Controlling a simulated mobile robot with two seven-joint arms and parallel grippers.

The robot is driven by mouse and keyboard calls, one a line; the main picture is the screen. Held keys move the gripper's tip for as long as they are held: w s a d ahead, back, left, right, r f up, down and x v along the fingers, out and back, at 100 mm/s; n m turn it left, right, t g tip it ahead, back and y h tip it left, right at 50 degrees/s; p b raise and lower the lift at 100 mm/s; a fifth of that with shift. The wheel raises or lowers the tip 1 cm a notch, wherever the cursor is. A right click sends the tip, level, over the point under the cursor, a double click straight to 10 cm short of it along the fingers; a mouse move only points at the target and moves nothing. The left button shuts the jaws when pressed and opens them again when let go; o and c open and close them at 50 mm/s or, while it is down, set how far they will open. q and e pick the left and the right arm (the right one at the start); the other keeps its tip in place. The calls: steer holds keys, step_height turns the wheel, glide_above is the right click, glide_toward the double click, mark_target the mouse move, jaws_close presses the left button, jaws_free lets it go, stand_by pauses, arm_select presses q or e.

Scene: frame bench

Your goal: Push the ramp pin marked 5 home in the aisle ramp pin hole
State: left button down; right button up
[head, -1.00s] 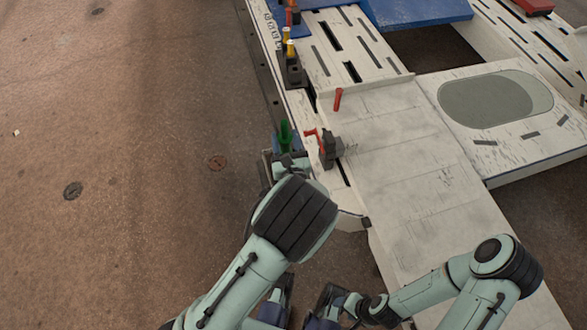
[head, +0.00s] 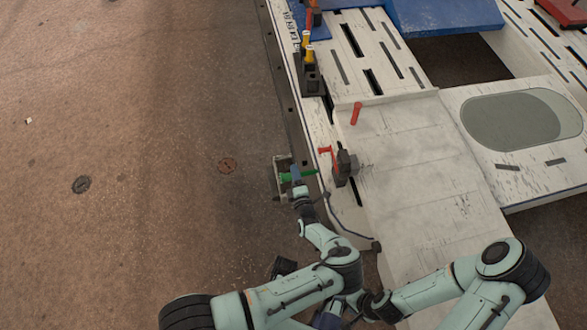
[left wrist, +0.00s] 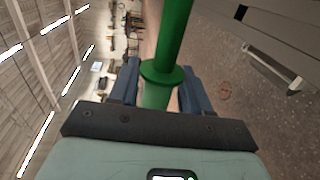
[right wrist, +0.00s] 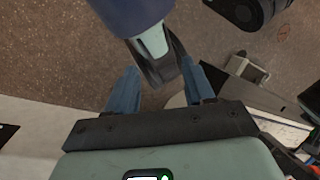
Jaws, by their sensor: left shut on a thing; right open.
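My left gripper (head: 296,178) is shut on a green pin (head: 312,173), held beside the left edge of the white ramp (head: 405,150). The pin lies nearly level, its tip pointing right. In the left wrist view the green pin (left wrist: 172,35) has a collar and sits between the blue fingers (left wrist: 160,85); no number is readable. A dark bracket (head: 345,165) with a red handle (head: 326,151) stands on the ramp edge just right of the pin. I cannot make out the pin hole. My right gripper (right wrist: 160,72) is open, low in the head view.
A red pin (head: 356,113) rests on the ramp farther up. A black holder (head: 310,78) with yellow pins stands on the upper left edge. Blue panels (head: 445,14) lie at the top. A panel with a grey oval (head: 515,120) is at right.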

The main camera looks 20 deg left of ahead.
mark_target(311, 174)
arm_select(q)
steer(key=shift+f, duration=0.15)
arm_select(e)
steer(key=shift+s, duration=0.1)
steer(key=shift+f, duration=0.1)
arm_select(q)
steer(key=shift+s+b, duration=0.1)
steer(key=shift+b, duration=0.25)
steer(key=shift+d, duration=0.2)
steer(key=w+d+b, duration=0.2)
steer(key=d, duration=0.1)
steer(key=shift+b, duration=0.4)
steer(key=shift+w+d+b, duration=0.65)
steer(key=shift+d, duration=0.15)
arm_select(e)
steer(key=w+d+f+t, duration=0.2)
steer(key=w+f, duration=0.3)
steer(key=shift+w+d+h, duration=0.2)
steer(key=shift+w+h, duration=0.15)
steer(key=shift+h, duration=0.05)
steer(key=shift+f, duration=0.3)
